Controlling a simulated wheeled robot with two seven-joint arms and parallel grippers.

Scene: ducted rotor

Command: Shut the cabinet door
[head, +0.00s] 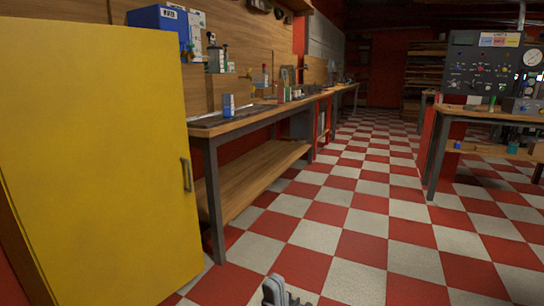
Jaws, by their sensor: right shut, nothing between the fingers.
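The yellow cabinet door (95,160) fills the left of the head view, with a dark upright handle (186,174) near its right edge. A narrow darker strip shows along its lower left edge. I cannot tell from this view whether the door stands ajar or is flush. My right gripper (275,290) shows only in part at the bottom edge, right of the door and apart from it. It is shut and empty. My left gripper is not in view.
A wooden workbench (240,124) with a lower shelf runs back just right of the cabinet. A blue box (158,20) and small bottles stand behind it. Another bench (490,117) with a control panel is at the right. The checkered floor (350,215) between is clear.

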